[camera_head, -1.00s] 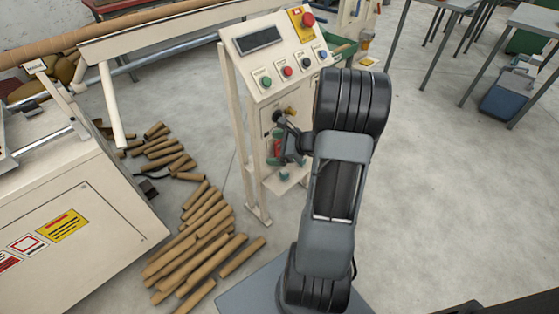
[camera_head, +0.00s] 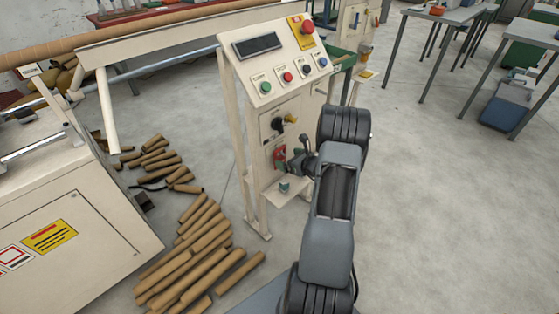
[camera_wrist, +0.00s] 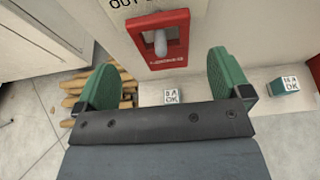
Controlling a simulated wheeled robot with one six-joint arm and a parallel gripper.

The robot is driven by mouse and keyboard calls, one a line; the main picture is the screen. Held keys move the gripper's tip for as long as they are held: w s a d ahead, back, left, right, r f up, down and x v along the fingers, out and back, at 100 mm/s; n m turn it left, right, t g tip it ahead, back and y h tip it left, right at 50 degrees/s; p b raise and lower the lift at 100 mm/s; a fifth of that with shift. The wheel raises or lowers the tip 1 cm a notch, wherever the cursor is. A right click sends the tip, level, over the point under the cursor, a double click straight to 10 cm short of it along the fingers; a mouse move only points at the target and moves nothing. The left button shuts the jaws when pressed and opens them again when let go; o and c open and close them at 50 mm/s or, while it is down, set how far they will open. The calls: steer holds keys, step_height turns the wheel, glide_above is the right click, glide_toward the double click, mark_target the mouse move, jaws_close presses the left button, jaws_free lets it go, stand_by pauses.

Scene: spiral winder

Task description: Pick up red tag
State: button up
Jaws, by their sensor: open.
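The red tag (camera_wrist: 160,38) hangs flat against the cream front of the control post, with a grey-white peg or shackle over its middle and white lettering along its lower edge. It also shows in the head view (camera_head: 279,153), partly covered by my gripper. My gripper (camera_wrist: 165,78) is open, its two green fingertips spread apart and empty. In the wrist view the tag lies beyond the fingertips, between them and higher in the picture. In the head view my gripper is close to the post's front, and its fingertips are hard to make out.
A black and yellow rotary switch (camera_head: 283,122) is above the tag. Cardboard tubes (camera_head: 195,265) cover the floor at left.

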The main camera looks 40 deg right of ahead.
mark_target(280, 156)
steer(key=x, duration=0.4)
steer(key=shift+d+f+b, duration=0.1)
steer(key=shift+f+b, duration=0.15)
steer(key=shift+b, duration=0.1)
steer(key=shift+w+f, duration=0.2)
steer(key=shift+w, duration=0.35)
steer(key=c, duration=1)
